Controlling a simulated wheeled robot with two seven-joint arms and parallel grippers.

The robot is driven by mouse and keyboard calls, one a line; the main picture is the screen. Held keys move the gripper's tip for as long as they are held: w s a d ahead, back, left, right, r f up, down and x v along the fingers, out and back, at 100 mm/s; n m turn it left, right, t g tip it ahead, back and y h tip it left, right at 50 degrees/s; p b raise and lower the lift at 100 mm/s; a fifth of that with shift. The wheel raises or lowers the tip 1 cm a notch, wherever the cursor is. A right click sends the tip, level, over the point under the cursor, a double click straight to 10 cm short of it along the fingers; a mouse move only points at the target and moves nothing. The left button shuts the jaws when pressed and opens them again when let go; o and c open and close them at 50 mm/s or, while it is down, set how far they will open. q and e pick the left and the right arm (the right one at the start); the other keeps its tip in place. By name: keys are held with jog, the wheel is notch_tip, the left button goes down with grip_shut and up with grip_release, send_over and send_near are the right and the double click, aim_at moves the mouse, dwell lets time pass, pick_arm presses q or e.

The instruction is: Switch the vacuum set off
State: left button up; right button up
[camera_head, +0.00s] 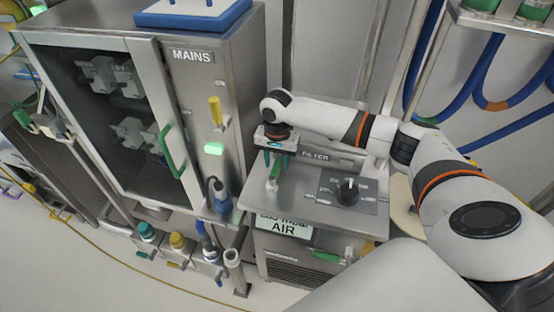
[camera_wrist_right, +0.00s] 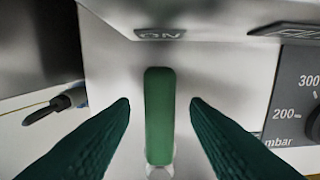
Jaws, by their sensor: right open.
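The vacuum set (camera_head: 300,214) is a metal cabinet with a sloped top in the head view, right of the MAINS cabinet. A green lever (camera_wrist_right: 160,115) stands upright below an ON label (camera_wrist_right: 160,34) in the right wrist view; it also shows in the head view (camera_head: 273,181). My right gripper (camera_head: 275,160) is open above the lever. In the right wrist view its green fingers (camera_wrist_right: 160,103) are on either side of the lever, with a gap on each side. My left gripper is not in view.
A black knob (camera_head: 347,191) with a pressure scale sits right of the lever. The MAINS cabinet (camera_head: 226,110) has a yellow handle (camera_head: 215,109) and a green light (camera_head: 213,149). A FILTER label (camera_head: 315,155) lies behind. Blue hoses (camera_head: 490,82) hang at the right.

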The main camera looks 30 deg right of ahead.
jog(key=shift+f, duration=0.2)
grip_shut()
dwell(0.3)
